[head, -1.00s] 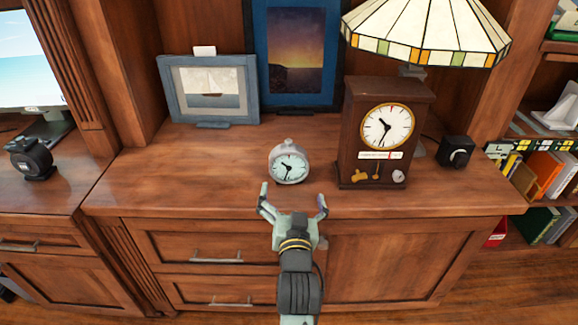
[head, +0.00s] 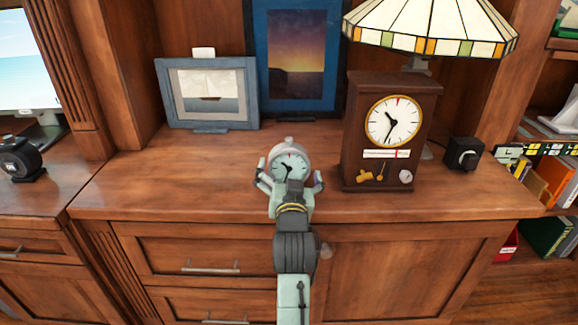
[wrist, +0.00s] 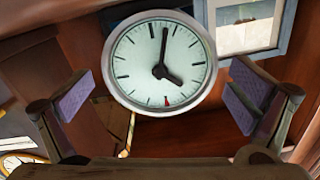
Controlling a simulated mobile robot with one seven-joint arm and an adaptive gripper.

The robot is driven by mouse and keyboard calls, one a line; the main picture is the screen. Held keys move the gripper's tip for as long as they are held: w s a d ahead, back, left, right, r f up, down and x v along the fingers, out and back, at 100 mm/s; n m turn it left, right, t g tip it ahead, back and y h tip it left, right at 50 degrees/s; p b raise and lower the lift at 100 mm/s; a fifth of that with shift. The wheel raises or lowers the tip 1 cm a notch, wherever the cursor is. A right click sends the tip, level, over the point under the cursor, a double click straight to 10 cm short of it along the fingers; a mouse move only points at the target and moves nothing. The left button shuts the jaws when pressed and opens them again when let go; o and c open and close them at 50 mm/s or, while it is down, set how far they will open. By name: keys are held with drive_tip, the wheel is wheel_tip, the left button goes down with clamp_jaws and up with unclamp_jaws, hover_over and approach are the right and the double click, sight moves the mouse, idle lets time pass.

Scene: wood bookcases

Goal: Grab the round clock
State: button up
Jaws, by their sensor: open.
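The round clock (head: 290,163) is a small silver clock with a pale face and a knob on top. It stands upright on the wooden cabinet top. My gripper (head: 290,174) is open, with one finger on each side of the clock in the head view. In the wrist view the clock (wrist: 163,62) is ahead between the open fingers of my gripper (wrist: 168,97), with gaps on both sides. My gripper hides the clock's lower part in the head view.
A dark wooden mantel clock (head: 351,130) stands close on the right, under a stained-glass lamp (head: 430,22). A framed boat picture (head: 180,115) and a blue-framed picture (head: 262,60) stand behind. A small black box (head: 463,153) is farther right. The cabinet top (head: 150,190) is clear at left.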

drive_tip(key=shift+w, duration=1.15)
drive_tip(key=c, duration=1.5)
drive_tip(key=shift+r, duration=0.15)
